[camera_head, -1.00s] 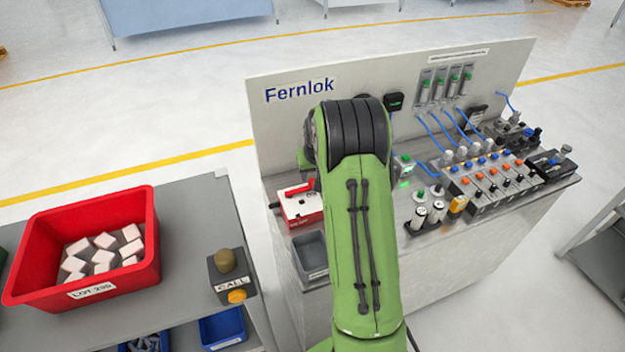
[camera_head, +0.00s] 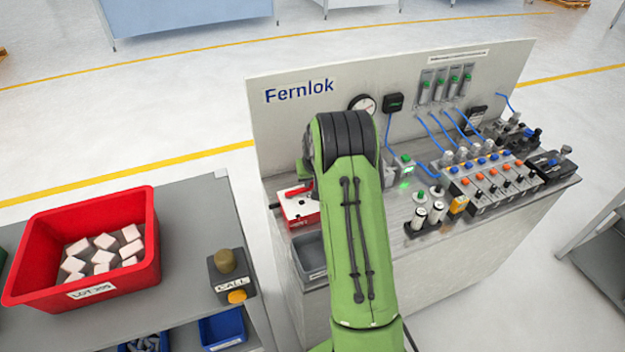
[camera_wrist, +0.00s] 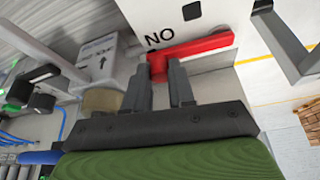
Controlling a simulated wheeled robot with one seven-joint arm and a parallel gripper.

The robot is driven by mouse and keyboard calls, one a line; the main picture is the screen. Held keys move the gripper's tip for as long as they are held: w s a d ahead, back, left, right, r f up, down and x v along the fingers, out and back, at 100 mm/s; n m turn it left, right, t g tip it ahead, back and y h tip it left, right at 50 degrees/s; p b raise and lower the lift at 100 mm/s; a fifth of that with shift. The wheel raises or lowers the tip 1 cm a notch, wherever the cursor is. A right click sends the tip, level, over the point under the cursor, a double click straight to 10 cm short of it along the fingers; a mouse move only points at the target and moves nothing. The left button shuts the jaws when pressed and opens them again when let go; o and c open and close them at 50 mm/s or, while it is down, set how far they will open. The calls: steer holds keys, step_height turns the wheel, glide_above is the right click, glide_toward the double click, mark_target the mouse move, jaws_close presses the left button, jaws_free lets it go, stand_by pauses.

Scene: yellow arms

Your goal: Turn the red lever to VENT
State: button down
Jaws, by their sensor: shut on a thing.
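The red lever (camera_head: 296,192) sits on top of a small white box with a red lower part (camera_head: 301,209), at the left end of the Fernlok bench. In the wrist view, the red lever (camera_wrist: 205,44) lies across the white face below the letters "NO"; the rest of that lettering is not readable. My gripper (camera_wrist: 161,68) is shut on the lever, its two fingers at the lever's left part. In the head view my green arm hides the gripper and the right side of the box. I cannot read VENT in either view.
A grey bin (camera_head: 311,254) sits just in front of the box. A gauge (camera_head: 363,104) is on the back panel (camera_head: 430,85). Valves with blue tubes (camera_head: 490,180) fill the bench's right side. A red crate of white blocks (camera_head: 140,262) stands on the left table.

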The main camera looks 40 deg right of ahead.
stand_by(0.3)
steer(key=s+m+b, duration=0.1)
steer(key=m, duration=0.1)
steer(key=s+a+m+h+b, duration=0.1)
steer(key=shift+a+f+m+g+b, duration=0.1)
steer(key=shift+a+m+g+b, duration=0.05)
steer(key=shift+m+g+b, duration=0.2)
steer(key=m, duration=0.1)
steer(key=s+a+m+g+b, duration=0.1)
steer(key=m, duration=0.1)
steer(key=a+m+h, duration=0.1)
steer(key=shift+s+a+m+g+b, duration=0.1)
steer(key=shift+s+m+g+b, duration=0.2)
steer(key=shift+s+m+g, duration=0.1)
steer(key=a+m+g, duration=0.1)
steer(key=m, duration=0.1)
steer(key=a+m, duration=0.1)
steer(key=m, duration=0.1)
steer(key=shift+s+a+m+g+h+b, duration=0.25)
steer(key=shift+s+a+g+h+b, duration=0.05)
steer(key=shift+s+a+g, duration=0.1)
steer(key=shift+w+a+m+g, duration=0.15)
steer(key=shift+a+m+g, duration=0.3)
steer(key=shift+a+m, duration=0.55)
steer(key=shift+w+a+m+g, duration=0.1)
steer(key=shift+a+m+g, duration=0.35)
steer(key=shift+m, duration=0.95)
steer(key=c, duration=1)
jaws_free()
steer(key=shift+o, duration=0.2)
